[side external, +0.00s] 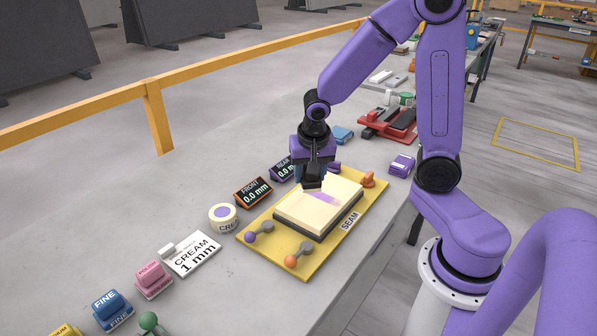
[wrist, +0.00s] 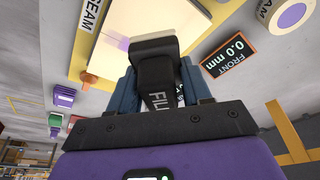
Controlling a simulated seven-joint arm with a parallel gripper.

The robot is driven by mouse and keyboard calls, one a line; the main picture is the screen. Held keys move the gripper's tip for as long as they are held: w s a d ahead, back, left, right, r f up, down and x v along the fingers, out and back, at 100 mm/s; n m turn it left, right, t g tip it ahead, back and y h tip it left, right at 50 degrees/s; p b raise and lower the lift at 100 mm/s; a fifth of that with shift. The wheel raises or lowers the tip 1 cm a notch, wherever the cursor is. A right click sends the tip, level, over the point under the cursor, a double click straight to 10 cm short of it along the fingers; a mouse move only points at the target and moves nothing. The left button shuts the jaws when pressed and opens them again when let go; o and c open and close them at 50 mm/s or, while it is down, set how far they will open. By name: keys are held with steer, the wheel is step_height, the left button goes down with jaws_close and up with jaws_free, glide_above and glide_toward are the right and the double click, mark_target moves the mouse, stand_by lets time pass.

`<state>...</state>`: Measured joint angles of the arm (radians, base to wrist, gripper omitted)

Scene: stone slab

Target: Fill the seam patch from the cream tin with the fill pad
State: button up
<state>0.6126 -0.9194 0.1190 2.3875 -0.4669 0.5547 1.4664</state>
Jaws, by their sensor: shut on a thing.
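My gripper (side external: 312,172) is shut on the black fill pad (wrist: 160,90), whose label partly shows in the wrist view. The pad is over the far part of the cream slab (side external: 300,212); I cannot tell whether it touches. The purple seam patch (side external: 324,198) lies on the slab beside the pad, partly covered by it in the wrist view (wrist: 118,43). The slab sits on a yellow board (side external: 312,263) marked SEAM. The round cream tin (side external: 222,217), with a purple centre, stands left of the board and also shows in the wrist view (wrist: 291,16).
The FRONT display (side external: 254,192) reads 0.0 mm; the REAR display (side external: 281,168) is partly hidden. A CREAM 1 mm card (side external: 191,255), a pink block (side external: 153,280) and a blue FINE block (side external: 113,310) stand to the left. Clamps with knobs edge the board. A red device (side external: 388,126) stands behind.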

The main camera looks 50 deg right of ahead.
steer(key=s+d+m+g+h, duration=0.1)
steer(key=s+d+m+g, duration=0.15)
steer(key=m, duration=0.65)
glide_above(334, 204)
steer(key=shift+a+f, duration=0.2)
steer(key=shift+f, duration=1.25)
steer(key=shift+a+f, duration=0.2)
steer(key=shift+f, duration=1.2)
steer(key=shift+f, duration=1)
steer(key=shift+d, duration=0.1)
steer(key=shift+d+r, duration=0.1)
steer(key=shift+d, duration=1.8)
steer(key=shift+a+f, duration=0.25)
steer(key=shift+a, duration=0.5)
steer(key=shift+a+f, duration=0.15)
steer(key=shift+a, duration=1.2)
steer(key=shift+c, duration=1.4)
